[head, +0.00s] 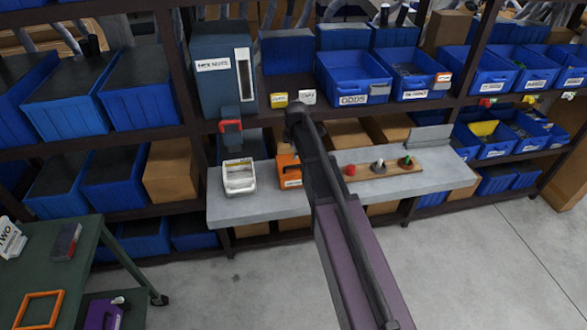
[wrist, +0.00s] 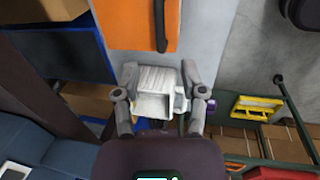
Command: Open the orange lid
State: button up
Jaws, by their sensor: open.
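The orange box (head: 288,172) stands on the grey shelf, partly hidden behind my arm in the head view. In the wrist view its orange top (wrist: 130,22) is at the upper edge, with a dark bar (wrist: 160,25) along its right side. I cannot make out a lid edge apart from the box. My gripper (wrist: 159,68) is open and empty, its fingers apart below the orange top in the wrist view. In the head view the arm's end is above and near the orange box; the fingers are not clear there.
A white bin (head: 239,178) stands left of the orange box; it shows between my fingers in the wrist view (wrist: 158,100), farther away. A wooden board (head: 378,168) with red, grey and green knobs lies to the right. A blue-grey dispenser (head: 222,75) rises behind. Several blue bins fill the racks.

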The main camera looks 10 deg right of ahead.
aim_at(293, 166)
jog(key=shift+w+f+b, duration=0.25)
jog(key=shift+f+b, duration=0.95)
jog(key=shift+f, duration=0.1)
jog(key=shift+w+f+b, duration=0.25)
jog(key=shift+f+b, duration=0.95)
jog(key=shift+f, duration=0.15)
jog(key=shift+w+f+b, duration=0.25)
jog(key=shift+f+b, duration=0.95)
jog(key=shift+f, duration=0.1)
grip_shut()
